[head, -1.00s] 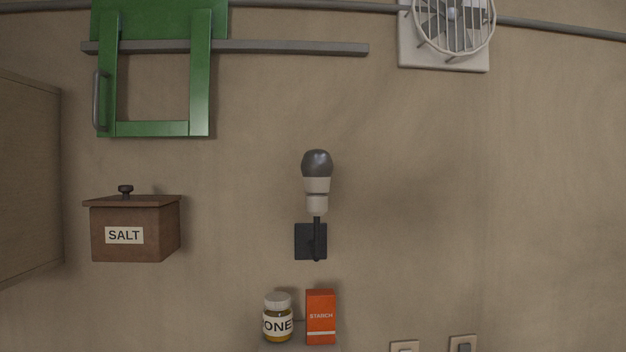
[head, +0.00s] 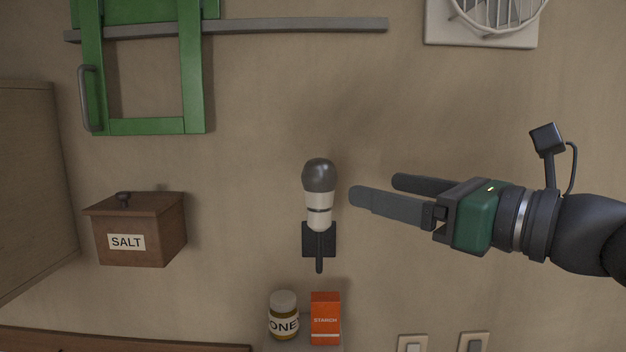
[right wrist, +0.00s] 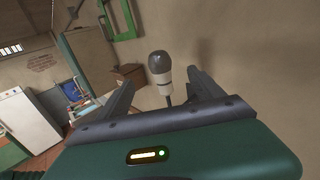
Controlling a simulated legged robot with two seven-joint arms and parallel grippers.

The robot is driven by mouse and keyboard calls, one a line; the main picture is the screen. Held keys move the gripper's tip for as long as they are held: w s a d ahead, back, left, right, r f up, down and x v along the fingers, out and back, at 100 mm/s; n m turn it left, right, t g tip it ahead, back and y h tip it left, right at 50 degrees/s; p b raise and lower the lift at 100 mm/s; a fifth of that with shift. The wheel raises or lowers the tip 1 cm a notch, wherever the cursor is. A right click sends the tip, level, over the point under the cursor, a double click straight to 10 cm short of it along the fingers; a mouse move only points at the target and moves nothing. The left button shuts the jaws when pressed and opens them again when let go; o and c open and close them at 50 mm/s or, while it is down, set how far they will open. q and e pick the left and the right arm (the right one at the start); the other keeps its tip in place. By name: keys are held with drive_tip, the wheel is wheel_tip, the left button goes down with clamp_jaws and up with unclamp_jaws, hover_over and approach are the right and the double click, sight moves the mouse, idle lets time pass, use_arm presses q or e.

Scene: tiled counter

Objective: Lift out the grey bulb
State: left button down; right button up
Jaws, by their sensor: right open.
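The grey bulb (head: 318,175) has a dark rounded top and a white lower part. It stands upright in a pale socket (head: 319,221) on a black wall bracket (head: 319,241). My right gripper (head: 372,190) comes in from the right, open and empty, its fingertips a short way right of the bulb. In the right wrist view the grey bulb (right wrist: 160,63) shows between and beyond the two open fingers (right wrist: 156,92). The bulb is apart from the fingers. My left gripper is in no view.
Below the bulb stand a honey jar (head: 284,316) and an orange starch box (head: 325,318). A wooden salt box (head: 140,230) is on the wall at left. A green sliding frame (head: 192,70) hangs above it. Wall switches (head: 472,343) sit at lower right. The wall around the bulb is clear.

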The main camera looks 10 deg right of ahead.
sight(334, 179)
drive_tip(key=p+x, duration=0.3)
drive_tip(key=x, duration=0.7)
drive_tip(key=w+p, duration=0.1)
drive_tip(key=w+a+p, duration=0.1)
drive_tip(key=p, duration=0.1)
drive_tip(key=shift+w+r, duration=0.15)
drive_tip(key=shift+w, duration=0.25)
drive_tip(key=shift+w+a+f, duration=0.25)
drive_tip(key=shift+w+a, duration=0.45)
drive_tip(key=shift+a, duration=0.05)
drive_tip(key=shift+w+a+f, duration=0.15)
drive_tip(key=shift+w+a, duration=0.1)
drive_tip(key=shift+a, duration=0.5)
drive_tip(key=c, duration=0.4)
drive_tip(key=shift+s+d, duration=0.1)
drive_tip(key=shift+d, duration=0.3)
drive_tip(key=c, duration=0.8)
drive_tip(key=shift+d, duration=0.1)
drive_tip(key=shift+c, duration=1.4)
